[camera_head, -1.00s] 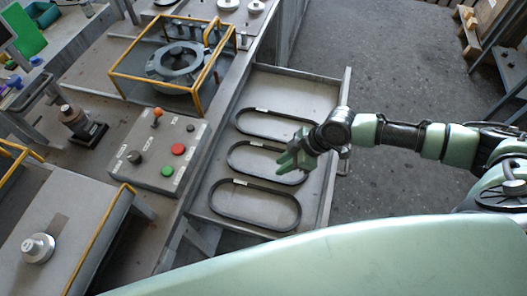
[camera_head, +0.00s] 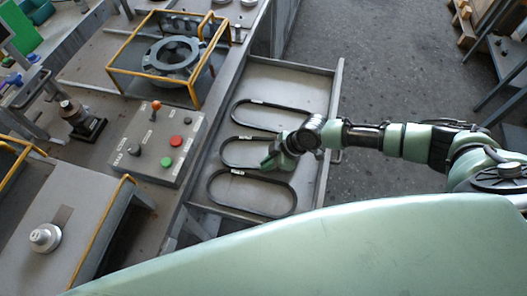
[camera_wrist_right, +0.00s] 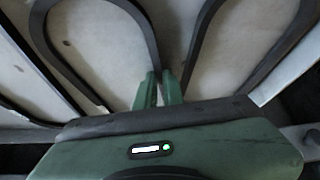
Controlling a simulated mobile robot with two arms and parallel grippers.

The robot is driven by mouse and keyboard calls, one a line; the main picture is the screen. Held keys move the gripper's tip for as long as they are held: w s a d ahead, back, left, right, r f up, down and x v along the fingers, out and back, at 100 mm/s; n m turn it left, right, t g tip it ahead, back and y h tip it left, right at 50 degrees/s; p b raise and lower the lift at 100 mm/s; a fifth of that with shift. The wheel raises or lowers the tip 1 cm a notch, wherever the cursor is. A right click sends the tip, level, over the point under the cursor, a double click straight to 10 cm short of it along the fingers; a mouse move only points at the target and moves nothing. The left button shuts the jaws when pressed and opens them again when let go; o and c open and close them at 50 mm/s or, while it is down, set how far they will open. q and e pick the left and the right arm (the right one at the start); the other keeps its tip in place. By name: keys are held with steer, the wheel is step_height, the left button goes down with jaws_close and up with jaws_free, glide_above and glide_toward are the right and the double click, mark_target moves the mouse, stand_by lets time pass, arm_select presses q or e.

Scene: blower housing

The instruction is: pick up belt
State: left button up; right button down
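Three dark oval belts lie in a grey tray (camera_head: 318,172): a far belt (camera_head: 236,112), a middle belt (camera_head: 224,150) and a near belt (camera_head: 209,189). My right gripper (camera_head: 268,164) is over the right part of the middle belt, by the near belt's upper edge. In the right wrist view, its green fingers (camera_wrist_right: 159,88) point down close together with a narrow gap. One belt's strip (camera_wrist_right: 147,38) runs to the fingertips; another strip (camera_wrist_right: 200,38) passes beside the right finger. Whether a belt is between the fingers is unclear. My left gripper is out of view.
A button box (camera_head: 158,146) with red and green buttons stands left of the tray. A yellow-framed fixture (camera_head: 113,76) around a round grey housing (camera_head: 170,55) is farther back. The tray has raised walls. Open floor (camera_head: 400,75) lies to the right.

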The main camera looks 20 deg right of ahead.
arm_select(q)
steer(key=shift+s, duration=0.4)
